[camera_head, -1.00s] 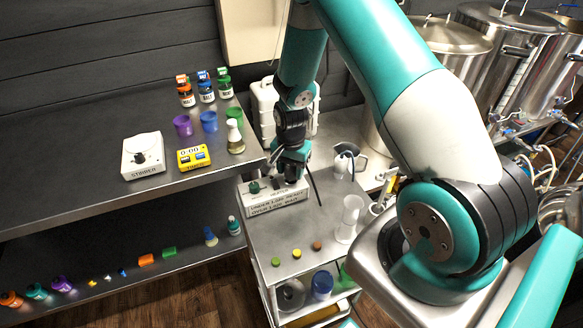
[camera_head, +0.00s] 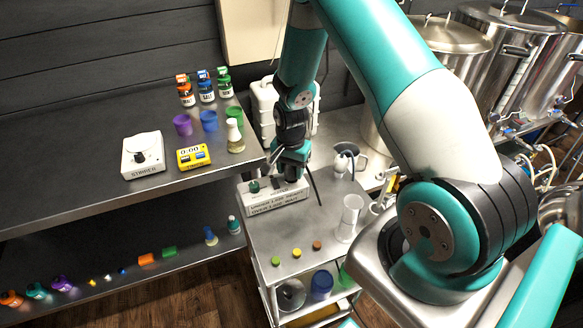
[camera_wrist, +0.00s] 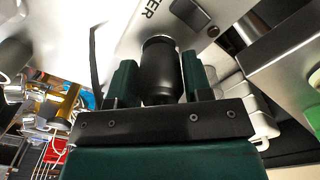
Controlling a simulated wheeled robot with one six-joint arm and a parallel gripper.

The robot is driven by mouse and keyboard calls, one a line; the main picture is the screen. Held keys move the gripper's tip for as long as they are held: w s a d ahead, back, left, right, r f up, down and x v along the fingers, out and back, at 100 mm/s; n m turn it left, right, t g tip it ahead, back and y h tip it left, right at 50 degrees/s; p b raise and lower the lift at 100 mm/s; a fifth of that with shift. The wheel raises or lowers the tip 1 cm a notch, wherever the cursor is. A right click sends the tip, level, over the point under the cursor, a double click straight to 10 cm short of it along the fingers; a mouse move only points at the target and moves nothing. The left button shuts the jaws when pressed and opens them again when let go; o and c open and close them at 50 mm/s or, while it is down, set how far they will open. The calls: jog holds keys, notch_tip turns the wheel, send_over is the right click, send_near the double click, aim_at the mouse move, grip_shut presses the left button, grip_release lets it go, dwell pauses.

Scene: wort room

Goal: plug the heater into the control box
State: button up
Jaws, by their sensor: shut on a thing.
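The control box (camera_head: 262,208), pale with printed lettering and a green knob, sits on the top of the steel cart (camera_head: 285,238). My gripper (camera_head: 288,176) is low over the back of the box. In the wrist view, my gripper (camera_wrist: 160,75) is shut on a black cylindrical plug (camera_wrist: 160,70), between its two green fingers. The plug's far end meets or nearly meets the white box face, close to lettering ending in "TER". I cannot tell whether it is seated; the socket is hidden. A thin dark cable (camera_head: 315,187) shows beside my gripper.
The cart also holds a clear cylinder (camera_head: 350,218), a jug (camera_head: 346,160) and small coloured pieces along its front. A steel bench (camera_head: 85,190) at left bears a stirrer (camera_head: 142,156), a timer (camera_head: 193,158) and bottles. Steel kettles (camera_head: 510,60) stand at right.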

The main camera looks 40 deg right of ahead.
jog(key=shift+f+b, duration=0.35)
jog(key=shift+f, duration=0.2)
jog(key=o, duration=0.7)
jog(key=shift+c, duration=0.2)
jog(key=shift+r, duration=0.15)
jog(key=shift+r+p, duration=4.15)
jog(key=shift+r, duration=1.3)
